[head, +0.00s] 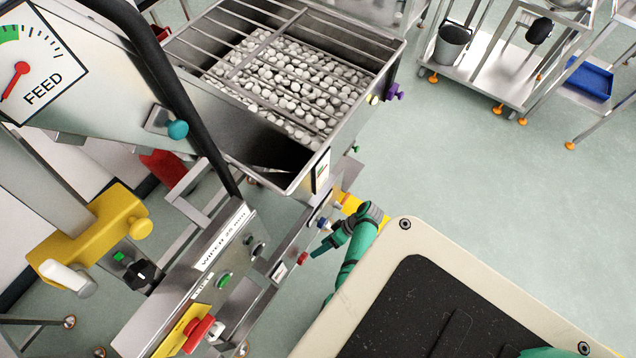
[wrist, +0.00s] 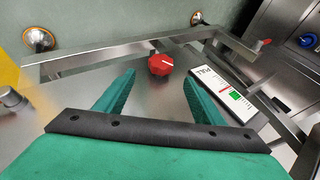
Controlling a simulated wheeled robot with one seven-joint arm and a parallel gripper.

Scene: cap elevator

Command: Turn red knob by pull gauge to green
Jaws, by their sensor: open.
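The red knob (wrist: 161,65) sits on a steel panel in the wrist view, with a pale mark on its face. The white PULL gauge (wrist: 222,85) is on the panel to its right, with a green patch and a thin red mark near its lower end. Whether the mark lies inside the green is too small to tell. My gripper (wrist: 159,76) is open and empty, its green fingers spread to either side of the knob in the picture. I cannot tell whether they touch it. In the head view my gripper (head: 318,251) is beside the machine's front side, near a red knob (head: 303,258).
A steel bin (head: 290,85) of white caps stands above the panel. The FEED dial (head: 38,70) is at upper left. A red button (head: 198,333) and a green one (head: 224,281) are nearby. A steel frame bar (wrist: 110,62) runs behind the knob.

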